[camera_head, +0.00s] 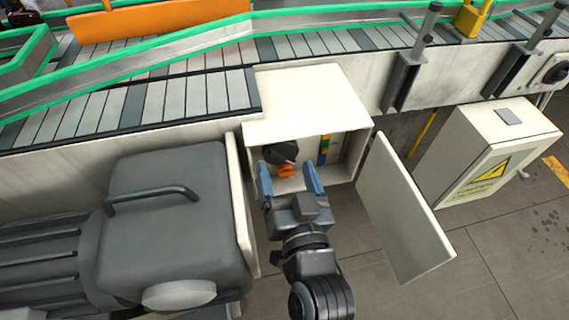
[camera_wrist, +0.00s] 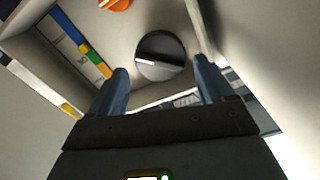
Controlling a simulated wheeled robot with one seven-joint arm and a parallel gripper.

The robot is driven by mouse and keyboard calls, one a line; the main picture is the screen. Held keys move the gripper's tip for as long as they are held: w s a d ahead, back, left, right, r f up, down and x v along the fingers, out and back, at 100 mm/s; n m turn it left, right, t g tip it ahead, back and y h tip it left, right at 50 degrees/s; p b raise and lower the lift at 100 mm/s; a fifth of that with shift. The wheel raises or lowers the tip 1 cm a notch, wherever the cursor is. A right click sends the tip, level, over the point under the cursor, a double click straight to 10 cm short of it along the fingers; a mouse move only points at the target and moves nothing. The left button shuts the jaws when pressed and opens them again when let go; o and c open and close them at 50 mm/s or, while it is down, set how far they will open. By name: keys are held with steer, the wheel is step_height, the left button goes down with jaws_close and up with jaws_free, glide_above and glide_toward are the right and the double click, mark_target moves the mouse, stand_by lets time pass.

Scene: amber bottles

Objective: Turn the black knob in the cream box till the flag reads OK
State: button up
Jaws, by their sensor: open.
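The cream box (camera_head: 308,105) stands against the conveyor's side with its front open. Inside it, the black knob (camera_head: 282,152) sits on the back panel, and it also shows in the wrist view (camera_wrist: 161,57) with a white pointer line lying roughly level, towards the left of its face. A strip of blue, yellow and green (camera_wrist: 91,55) with small marks is beside the knob; I cannot read a flag saying OK. My gripper (camera_head: 289,180) is open at the box's mouth. In the wrist view its two fingers (camera_wrist: 162,80) are spread on either side of the knob's lower edge, apparently short of it.
An orange part (camera_head: 286,171) is just below the knob. The box's open doors (camera_head: 405,205) flank my gripper left and right. A grey motor (camera_head: 175,215) stands close on the left. A warning-marked cabinet (camera_head: 488,150) stands at right, with open floor between.

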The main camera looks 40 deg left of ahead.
steer(key=b+v, duration=0.1)
steer(key=v, duration=0.4)
steer(key=shift+d, duration=0.15)
stand_by(0.3)
steer(key=s+d+f+m+t+h, duration=0.2)
steer(key=s+d+h, duration=0.2)
steer(key=d, duration=0.8)
steer(key=s+d+f+m+t+h, duration=0.1)
steer(key=s+d+f+m+h, duration=0.2)
steer(key=d, duration=0.9)
steer(key=s+d+r+h, duration=0.3)
steer(key=s+d+r, duration=0.1)
steer(key=s+d, duration=0.2)
steer(key=s+d+r+m+h, duration=0.1)
steer(key=s+d+r+h, duration=0.2)
steer(key=s+d, duration=0.3)
steer(key=s+r, duration=0.1)
steer(key=s, duration=0.2)
steer(key=shift+s+d+m+h, duration=0.2)
steer(key=shift+s+m+h, duration=0.05)
steer(key=shift+m+h, duration=0.05)
